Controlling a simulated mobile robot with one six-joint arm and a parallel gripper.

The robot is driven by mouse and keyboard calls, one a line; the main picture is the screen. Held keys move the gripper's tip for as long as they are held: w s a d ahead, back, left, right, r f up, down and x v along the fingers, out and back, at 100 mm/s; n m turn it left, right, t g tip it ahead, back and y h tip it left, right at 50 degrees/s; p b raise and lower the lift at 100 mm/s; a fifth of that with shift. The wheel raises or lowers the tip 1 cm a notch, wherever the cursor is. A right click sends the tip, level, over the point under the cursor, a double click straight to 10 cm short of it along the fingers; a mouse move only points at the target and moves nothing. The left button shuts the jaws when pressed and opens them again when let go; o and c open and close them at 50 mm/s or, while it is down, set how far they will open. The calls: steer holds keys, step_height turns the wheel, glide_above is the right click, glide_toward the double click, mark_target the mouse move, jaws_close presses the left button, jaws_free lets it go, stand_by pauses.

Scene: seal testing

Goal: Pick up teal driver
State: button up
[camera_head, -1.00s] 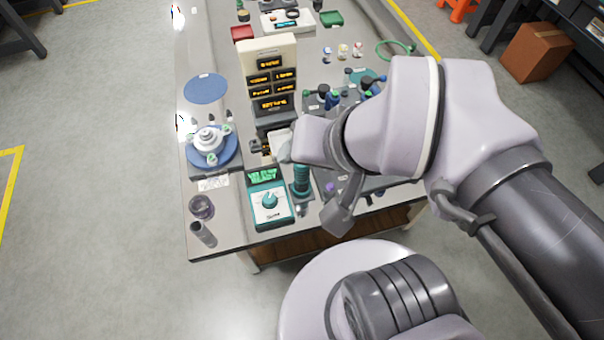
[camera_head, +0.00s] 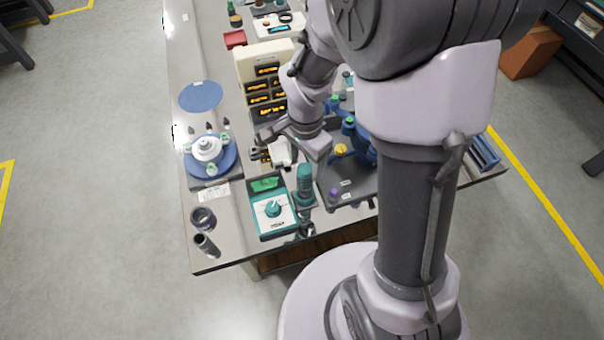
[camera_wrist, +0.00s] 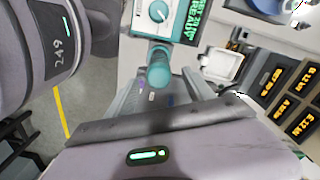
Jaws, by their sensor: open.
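The teal driver (camera_head: 304,177) stands upright near the front of the bench, just right of the teal tester box (camera_head: 262,221). In the wrist view, its rounded teal handle (camera_wrist: 158,70) shows beyond and between my fingers. My gripper (camera_head: 297,143) is above the bench, a little behind the driver in the head view. In the wrist view, my gripper (camera_wrist: 163,88) is open with nothing held. The exact gap between the fingertips and the handle cannot be told.
The tester box has a dial (camera_head: 272,208) and a green display. A cream display tower (camera_head: 249,66) stands behind. A blue fixture (camera_head: 224,168) is at left, with two dark cylinders in front. A dark tray (camera_head: 330,190) lies right of the driver.

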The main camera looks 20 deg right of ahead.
mark_target(305, 177)
step_height(305, 177, down, 7)
steer(key=b, duration=0.3)
steer(key=shift+s+r, duration=0.1)
steer(key=shift+r, duration=0.2)
steer(key=shift+c, duration=0.6)
jaws_close()
